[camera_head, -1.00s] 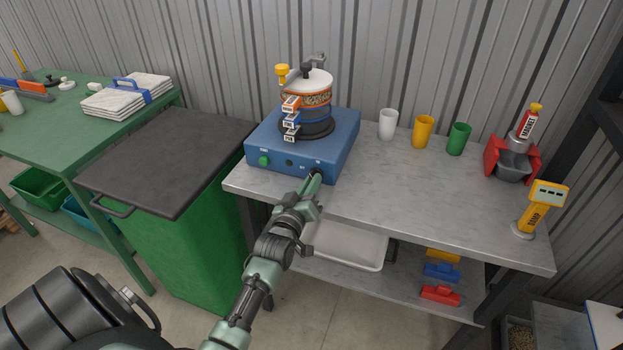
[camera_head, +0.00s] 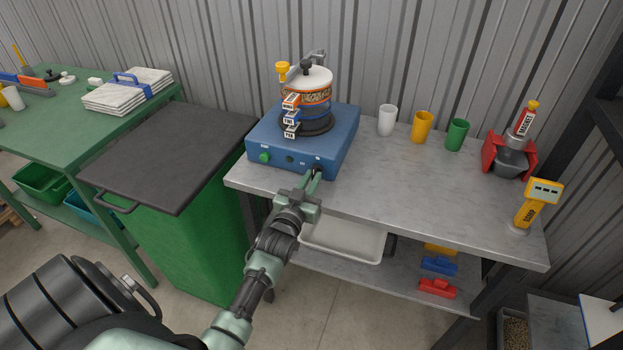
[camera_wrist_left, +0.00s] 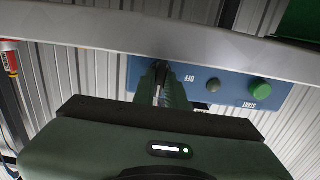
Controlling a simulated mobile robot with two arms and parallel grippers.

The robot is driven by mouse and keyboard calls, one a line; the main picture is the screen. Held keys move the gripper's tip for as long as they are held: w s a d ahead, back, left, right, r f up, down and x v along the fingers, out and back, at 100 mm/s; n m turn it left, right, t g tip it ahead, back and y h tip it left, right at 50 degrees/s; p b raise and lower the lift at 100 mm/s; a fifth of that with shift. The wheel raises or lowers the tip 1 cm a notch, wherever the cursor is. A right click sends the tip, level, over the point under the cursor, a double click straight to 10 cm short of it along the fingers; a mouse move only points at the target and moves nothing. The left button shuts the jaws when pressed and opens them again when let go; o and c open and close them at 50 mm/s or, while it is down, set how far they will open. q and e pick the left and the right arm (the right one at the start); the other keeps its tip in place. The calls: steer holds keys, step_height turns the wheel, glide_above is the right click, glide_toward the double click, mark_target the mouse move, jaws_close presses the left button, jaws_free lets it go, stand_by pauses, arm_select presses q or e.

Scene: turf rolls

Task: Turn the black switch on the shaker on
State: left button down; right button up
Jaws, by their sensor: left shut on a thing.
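The shaker (camera_head: 345,135) is a blue box with a sieve stack on top, standing at the left end of the grey bench. Its front has a green START button (camera_head: 264,157), which also shows in the left wrist view (camera_wrist_left: 259,92). The black switch (camera_head: 318,167) is at the front's right end, mostly hidden by my fingers. My left gripper (camera_head: 315,177) reaches up to it and is shut on it. In the left wrist view the fingers (camera_wrist_left: 160,80) meet the panel beside an OFF label. The switch's exact angle is hidden. My right gripper is out of view.
White (camera_head: 387,120), yellow (camera_head: 422,127) and green (camera_head: 457,135) cups stand on the bench (camera_head: 400,185), with a red holder (camera_head: 495,158) and a yellow meter (camera_head: 530,205) further right. A green bin (camera_head: 190,240) with a dark lid stands left of my arm. A pale tray (camera_head: 345,242) is below.

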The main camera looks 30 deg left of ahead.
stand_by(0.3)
arm_select(q)
steer(key=c, duration=1.4)
jaws_free()
steer(key=shift+c, duration=0.2)
steer(key=v, duration=0.7)
steer(key=shift+s+b, duration=0.4)
steer(key=shift+b, duration=0.05)
